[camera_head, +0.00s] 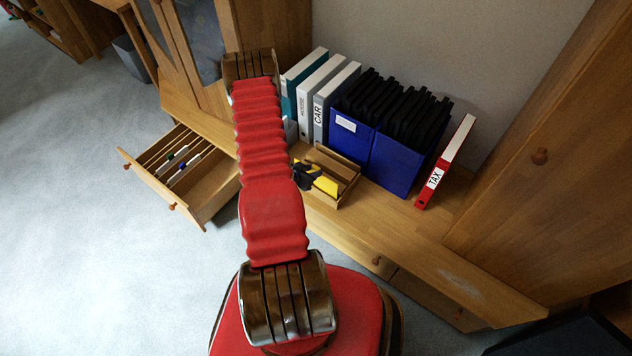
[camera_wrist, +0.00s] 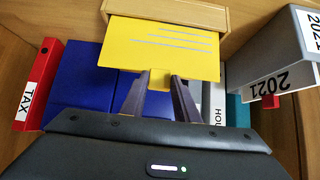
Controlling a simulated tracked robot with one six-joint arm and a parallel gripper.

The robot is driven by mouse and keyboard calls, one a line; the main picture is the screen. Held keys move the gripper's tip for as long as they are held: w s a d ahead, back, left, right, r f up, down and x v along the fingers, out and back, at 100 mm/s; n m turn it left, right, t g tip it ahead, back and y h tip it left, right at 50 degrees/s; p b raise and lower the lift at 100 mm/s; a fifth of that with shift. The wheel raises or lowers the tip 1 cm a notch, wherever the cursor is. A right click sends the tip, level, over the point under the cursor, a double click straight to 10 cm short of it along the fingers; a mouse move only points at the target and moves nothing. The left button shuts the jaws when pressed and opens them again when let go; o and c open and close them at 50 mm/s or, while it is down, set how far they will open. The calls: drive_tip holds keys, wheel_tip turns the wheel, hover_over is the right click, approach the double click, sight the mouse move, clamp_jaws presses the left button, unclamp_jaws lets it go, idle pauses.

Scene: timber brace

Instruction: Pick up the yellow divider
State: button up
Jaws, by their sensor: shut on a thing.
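The yellow divider (camera_wrist: 160,45) is a flat card with grey lines and a small tab at its near edge in the wrist view. My gripper (camera_wrist: 159,82) is shut on that tab, one dark finger on each side. In the head view the divider (camera_head: 328,186) shows as a small yellow patch beside my dark gripper (camera_head: 308,177), at the wooden tray (camera_head: 347,170). The tray's edge (camera_wrist: 175,9) also shows beyond the divider in the wrist view. I cannot tell whether the divider still touches the tray.
Blue files (camera_head: 395,164) stand behind the tray, with a red TAX binder (camera_head: 446,160) to their right. White, grey and teal binders (camera_head: 304,66) stand left of them. A grey 2021 file (camera_wrist: 272,60) is close at right in the wrist view. An open drawer (camera_head: 180,173) holds dividers.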

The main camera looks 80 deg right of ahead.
clamp_jaws()
drive_tip(key=shift+r, duration=1.65)
wheel_tip(320, 180, up, 8)
idle(1.9)
drive_tip(key=shift+w+f, duration=0.1)
idle(0.3)
